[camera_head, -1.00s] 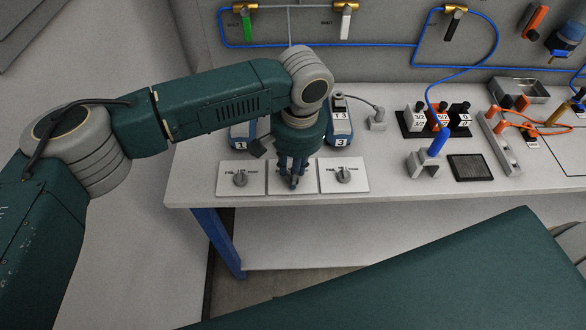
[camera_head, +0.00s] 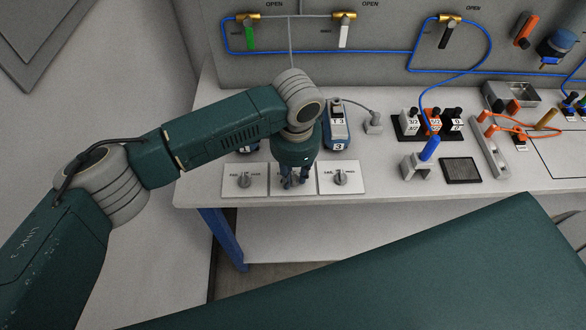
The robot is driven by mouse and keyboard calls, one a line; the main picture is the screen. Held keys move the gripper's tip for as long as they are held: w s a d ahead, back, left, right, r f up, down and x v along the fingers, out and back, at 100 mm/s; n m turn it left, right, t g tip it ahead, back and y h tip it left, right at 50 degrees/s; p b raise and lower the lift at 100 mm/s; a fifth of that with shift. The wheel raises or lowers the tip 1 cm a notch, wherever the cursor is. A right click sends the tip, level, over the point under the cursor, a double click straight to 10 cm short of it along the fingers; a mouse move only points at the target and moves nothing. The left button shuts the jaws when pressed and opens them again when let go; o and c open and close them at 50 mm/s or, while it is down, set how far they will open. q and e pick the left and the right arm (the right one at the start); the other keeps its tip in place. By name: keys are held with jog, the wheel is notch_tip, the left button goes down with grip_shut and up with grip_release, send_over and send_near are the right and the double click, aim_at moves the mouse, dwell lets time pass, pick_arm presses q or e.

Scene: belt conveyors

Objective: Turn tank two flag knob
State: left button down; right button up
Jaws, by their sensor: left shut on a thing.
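Three white plates with grey flag knobs lie in a row near the table's front edge. The left knob (camera_head: 244,180) and the right knob (camera_head: 341,178) show clearly. My left gripper (camera_head: 292,182) points down over the middle plate (camera_head: 275,189) and is shut on its knob. The fingers cover most of that knob, so its angle cannot be told. The numbered blue tank 3 (camera_head: 338,136) stands behind the right plate. Tank 1 is mostly hidden behind my arm, and tank two is hidden too. My right gripper is not in view.
Valves with a green handle (camera_head: 250,37), a white handle (camera_head: 344,36) and a black handle (camera_head: 447,37) hang on the back panel. Labelled connectors (camera_head: 432,125), a blue-handled tool (camera_head: 430,148) and a dark pad (camera_head: 461,170) are on the right. Table (camera_head: 390,188) is bare right of the plates.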

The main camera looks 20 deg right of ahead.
aim_at(295, 180)
pick_arm(q)
jog(key=shift+m+p, duration=0.3)
jog(key=shift+m, duration=0.5)
jog(key=c, duration=1.5)
grip_release()
jog(key=shift+o, duration=0.2)
notch_tip(295, 180, up, 12)
jog(key=s, duration=0.1)
